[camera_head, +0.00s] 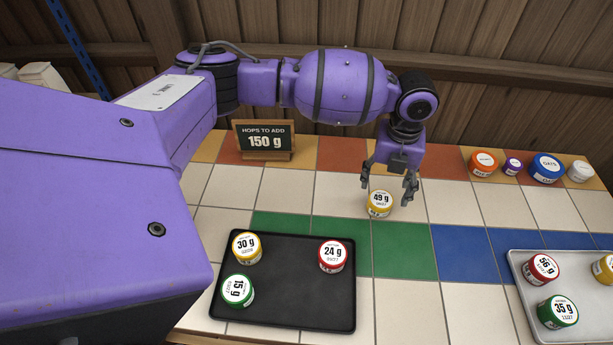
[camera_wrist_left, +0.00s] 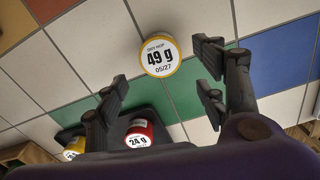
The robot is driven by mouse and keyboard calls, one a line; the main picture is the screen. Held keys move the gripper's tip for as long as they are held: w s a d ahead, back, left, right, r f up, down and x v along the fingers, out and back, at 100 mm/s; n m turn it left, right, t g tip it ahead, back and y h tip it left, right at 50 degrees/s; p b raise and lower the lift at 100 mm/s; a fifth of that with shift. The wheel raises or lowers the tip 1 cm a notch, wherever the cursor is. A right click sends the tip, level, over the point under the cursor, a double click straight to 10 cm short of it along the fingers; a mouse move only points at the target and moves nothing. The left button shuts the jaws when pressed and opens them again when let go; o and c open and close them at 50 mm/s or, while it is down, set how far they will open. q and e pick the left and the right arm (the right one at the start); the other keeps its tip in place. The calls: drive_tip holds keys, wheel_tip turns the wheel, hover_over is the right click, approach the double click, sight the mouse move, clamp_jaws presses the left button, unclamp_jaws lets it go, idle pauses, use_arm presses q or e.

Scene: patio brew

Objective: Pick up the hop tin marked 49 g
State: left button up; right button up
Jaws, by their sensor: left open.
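The hop tin marked 49 g (camera_head: 380,204) has a yellow rim and a white label on its lid. It stands upright on the tiled counter, behind the green tile strip. My left gripper (camera_head: 390,192) is open above the tin, with its fingers pointing down. In the left wrist view the tin (camera_wrist_left: 159,56) shows between and beyond the open fingers of my left gripper (camera_wrist_left: 160,88); whether a finger touches it I cannot tell. My right gripper is not in view.
A black tray (camera_head: 300,290) holds tins marked 30 g, 24 g and 15 g. A light tray (camera_head: 520,285) at right holds tins including 56 g and 35 g. A chalkboard (camera_head: 265,140) reads "HOPS TO ADD 150 g". Several containers, including a blue one (camera_head: 546,168), stand at back right.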

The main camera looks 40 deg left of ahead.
sight(380, 198)
use_arm(q)
drive_tip(key=shift+s+f, duration=0.15)
drive_tip(key=shift+f, duration=0.2)
drive_tip(key=f, duration=0.7)
drive_tip(key=shift+w+a+f, duration=0.1)
drive_tip(key=shift+w+a, duration=0.1)
drive_tip(key=shift+w, duration=0.1)
drive_tip(key=shift+c, duration=0.5)
drive_tip(key=c, duration=1.1)
drive_tip(key=shift+r, duration=0.2)
